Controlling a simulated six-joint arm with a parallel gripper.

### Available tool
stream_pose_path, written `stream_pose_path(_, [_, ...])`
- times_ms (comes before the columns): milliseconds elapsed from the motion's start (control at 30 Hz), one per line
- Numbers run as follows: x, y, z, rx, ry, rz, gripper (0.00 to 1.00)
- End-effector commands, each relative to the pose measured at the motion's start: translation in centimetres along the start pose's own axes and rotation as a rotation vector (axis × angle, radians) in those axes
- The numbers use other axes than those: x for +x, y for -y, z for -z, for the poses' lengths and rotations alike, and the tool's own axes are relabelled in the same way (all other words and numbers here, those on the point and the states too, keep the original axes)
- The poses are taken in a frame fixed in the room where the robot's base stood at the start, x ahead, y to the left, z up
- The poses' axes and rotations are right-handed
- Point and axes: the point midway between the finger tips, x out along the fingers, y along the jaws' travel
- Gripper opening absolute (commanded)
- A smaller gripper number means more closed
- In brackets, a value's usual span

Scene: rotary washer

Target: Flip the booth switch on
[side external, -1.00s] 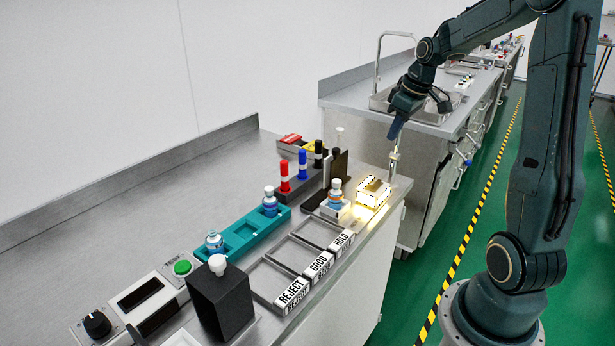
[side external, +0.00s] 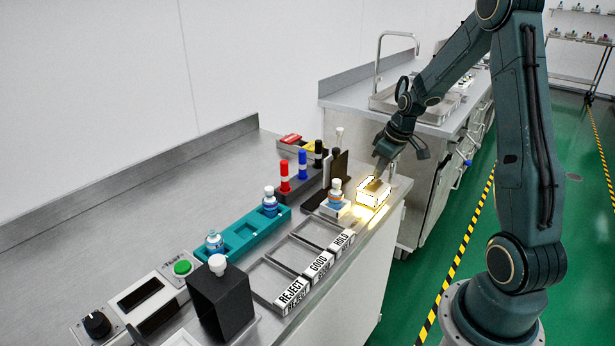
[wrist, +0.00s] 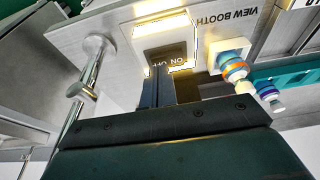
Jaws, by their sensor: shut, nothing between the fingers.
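The view booth is a small pale box with a bright yellow-white glow (side external: 366,197) at the right end of the near bench. The wrist view shows its lit panel (wrist: 160,32), the "VIEW BOOTH" lettering and a dark switch (wrist: 165,53) marked ON and OFF. My gripper (side external: 376,178) is at the booth, pointing down, with its fingers together and empty. In the wrist view the fingertips (wrist: 158,72) are right at the ON/OFF lettering and cover part of it. I cannot tell whether they touch the switch or which way it is tipped.
A chrome post (wrist: 88,70) rises on the booth's other side. Marker-like pens (side external: 302,165), a teal rack (side external: 243,232) and REJECT/GOOD/HOLD trays (side external: 290,292) lie to the left.

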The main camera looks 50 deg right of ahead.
Motion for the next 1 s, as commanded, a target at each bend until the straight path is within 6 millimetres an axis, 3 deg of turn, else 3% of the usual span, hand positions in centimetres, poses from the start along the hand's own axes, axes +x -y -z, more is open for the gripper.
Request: stream_pose_path(1000, [0.95, -0.02, -0.26, 0.016, 0.002, 0.053, 0.0])
